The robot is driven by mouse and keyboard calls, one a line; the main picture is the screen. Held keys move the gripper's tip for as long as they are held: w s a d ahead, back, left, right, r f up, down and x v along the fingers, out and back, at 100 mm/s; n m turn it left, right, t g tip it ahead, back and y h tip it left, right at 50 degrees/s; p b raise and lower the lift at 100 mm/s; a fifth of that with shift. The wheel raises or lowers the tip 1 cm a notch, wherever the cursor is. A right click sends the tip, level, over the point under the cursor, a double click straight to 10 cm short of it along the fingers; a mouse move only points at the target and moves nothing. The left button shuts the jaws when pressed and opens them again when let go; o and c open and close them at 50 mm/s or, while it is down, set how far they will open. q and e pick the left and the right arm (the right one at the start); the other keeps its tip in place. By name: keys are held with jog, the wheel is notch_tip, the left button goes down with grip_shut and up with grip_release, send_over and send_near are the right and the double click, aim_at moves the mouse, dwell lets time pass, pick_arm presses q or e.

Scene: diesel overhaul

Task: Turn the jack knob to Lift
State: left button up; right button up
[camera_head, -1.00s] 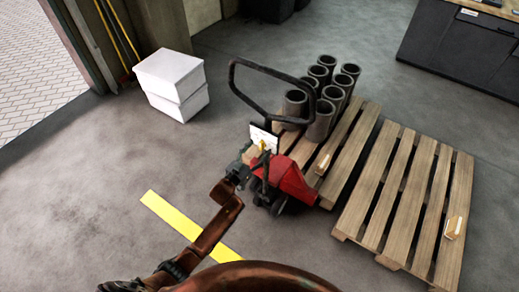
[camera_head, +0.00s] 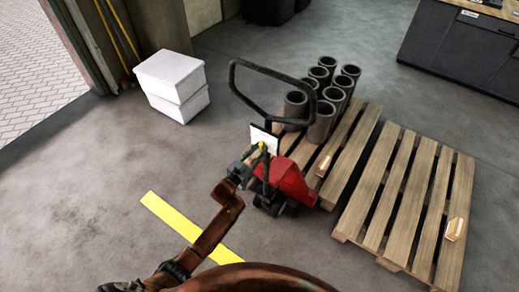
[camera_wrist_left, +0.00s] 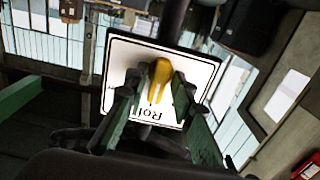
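The red pallet jack (camera_head: 290,183) stands at the near end of the left pallet, its dark loop handle (camera_head: 232,75) rising above it. A yellow knob (camera_head: 261,146) sits in front of a white label plate (camera_head: 265,139) on the jack. My left gripper (camera_head: 256,157) is at the knob. In the left wrist view the knob (camera_wrist_left: 160,75) stands between the two open fingers (camera_wrist_left: 157,92), with a gap seeming to show on each side. The plate (camera_wrist_left: 205,70) behind it shows upside-down lettering like "Roll", partly hidden by the fingers. My right gripper is out of view.
Several grey cylinder liners (camera_head: 321,120) stand on the left pallet (camera_head: 357,135). An empty-looking second pallet (camera_head: 400,190) with a small tan block (camera_head: 454,228) lies to its right. White boxes (camera_head: 170,85) are stacked at upper left.

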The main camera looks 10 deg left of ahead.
pick_arm(q)
jog(key=c, duration=0.4)
jog(key=n, duration=0.1)
jog(key=n+p, duration=0.1)
jog(key=shift+r+n+p, duration=0.25)
jog(key=shift+n+p, duration=0.05)
jog(key=shift+n, duration=0.1)
jog(key=shift+c, duration=0.2)
jog(key=n+p, duration=0.1)
jog(key=n, duration=0.3)
jog(key=shift+a+f, duration=0.1)
jog(key=shift+f+n, duration=0.15)
jog(key=shift+n, duration=0.95)
jog(key=o, duration=1.6)
jog(key=shift+c, duration=0.2)
